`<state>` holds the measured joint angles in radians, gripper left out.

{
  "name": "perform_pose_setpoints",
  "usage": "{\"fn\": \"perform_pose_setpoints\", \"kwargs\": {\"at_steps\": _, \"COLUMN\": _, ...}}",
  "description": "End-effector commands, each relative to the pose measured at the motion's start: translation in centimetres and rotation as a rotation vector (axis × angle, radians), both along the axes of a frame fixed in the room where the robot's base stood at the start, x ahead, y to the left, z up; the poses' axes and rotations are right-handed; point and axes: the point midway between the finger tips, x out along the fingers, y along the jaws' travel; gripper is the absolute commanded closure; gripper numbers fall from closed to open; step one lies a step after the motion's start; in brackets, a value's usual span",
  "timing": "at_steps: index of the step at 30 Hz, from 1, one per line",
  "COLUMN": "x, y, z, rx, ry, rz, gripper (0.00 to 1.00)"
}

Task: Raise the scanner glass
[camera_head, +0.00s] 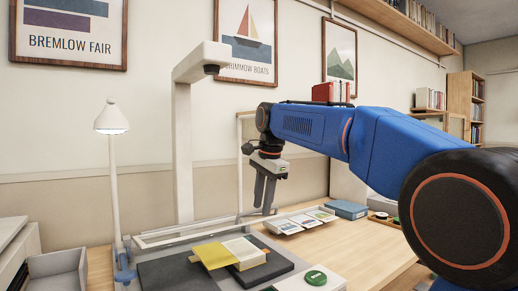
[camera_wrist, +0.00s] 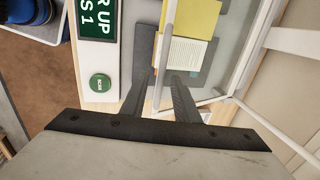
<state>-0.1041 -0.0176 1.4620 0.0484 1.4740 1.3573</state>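The scanner glass (camera_wrist: 238,52) is a clear pane in a thin white frame. In the wrist view it shows beside and partly over the open book (camera_wrist: 188,55) with its yellow cover. In the head view the low white frame (camera_head: 185,232) runs behind the book (camera_head: 243,252); its exact tilt is hard to read. My gripper (camera_head: 264,208) points down at the frame's right end. In the wrist view my gripper's fingers (camera_wrist: 160,76) stand a little apart with a white frame bar between them. Whether they press on the bar cannot be told.
The white scanner column (camera_head: 183,150) with its overhead head rises behind the frame. A white lamp (camera_head: 112,118) stands left. The green button (camera_wrist: 100,83) is at the front. Cards (camera_head: 303,220) and a blue box (camera_head: 346,209) lie right. Bare desk (camera_head: 365,255) shows front right.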

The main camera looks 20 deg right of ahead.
Motion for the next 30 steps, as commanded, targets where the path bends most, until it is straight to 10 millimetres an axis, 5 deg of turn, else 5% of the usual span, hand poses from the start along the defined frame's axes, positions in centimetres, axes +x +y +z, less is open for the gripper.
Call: {"fn": "perform_pose_setpoints", "kwargs": {"at_steps": 30, "x": 0.7, "y": 0.2, "z": 5.7, "rx": 0.0, "ry": -0.001, "rz": 0.0, "gripper": 0.72}}
